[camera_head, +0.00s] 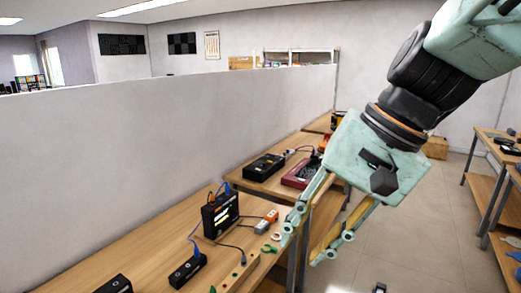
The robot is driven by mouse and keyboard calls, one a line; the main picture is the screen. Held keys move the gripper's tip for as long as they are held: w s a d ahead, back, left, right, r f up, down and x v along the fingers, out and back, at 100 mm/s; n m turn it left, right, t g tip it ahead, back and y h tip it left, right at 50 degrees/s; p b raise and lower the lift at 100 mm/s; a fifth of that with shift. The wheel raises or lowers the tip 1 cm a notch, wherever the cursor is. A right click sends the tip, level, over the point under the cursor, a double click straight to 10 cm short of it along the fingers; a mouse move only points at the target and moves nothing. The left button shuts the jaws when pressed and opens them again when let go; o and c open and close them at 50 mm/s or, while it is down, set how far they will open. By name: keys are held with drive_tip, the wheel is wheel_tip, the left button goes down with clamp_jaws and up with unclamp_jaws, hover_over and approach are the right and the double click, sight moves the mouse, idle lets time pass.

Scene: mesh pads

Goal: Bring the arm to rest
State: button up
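My gripper (299,252) is pale green with yellowish fingers and hangs from my arm at the right of the view. Its fingers point down and to the left, over or in front of the edge of the wooden bench (150,235). The two fingers are apart, and I see nothing held between them. The fingers hide part of the bench edge and the floor behind. I cannot tell how high the fingertips are above the bench.
A black box with cables (220,212), an orange and grey device (266,222) and small green parts stand on the bench left of my gripper. Further benches stand behind and at the right (490,190). A partition (150,140) runs along the left. Floor (410,225) is open between the benches.

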drive_tip(key=s+d+n+t+h, duration=0.2)
drive_tip(key=s+d+n+h, duration=0.1)
drive_tip(key=s+d, duration=1)
drive_tip(key=shift+s+r+n+h, duration=0.15)
drive_tip(key=shift+s+n+h, duration=0.25)
drive_tip(key=shift+s+h, duration=0.5)
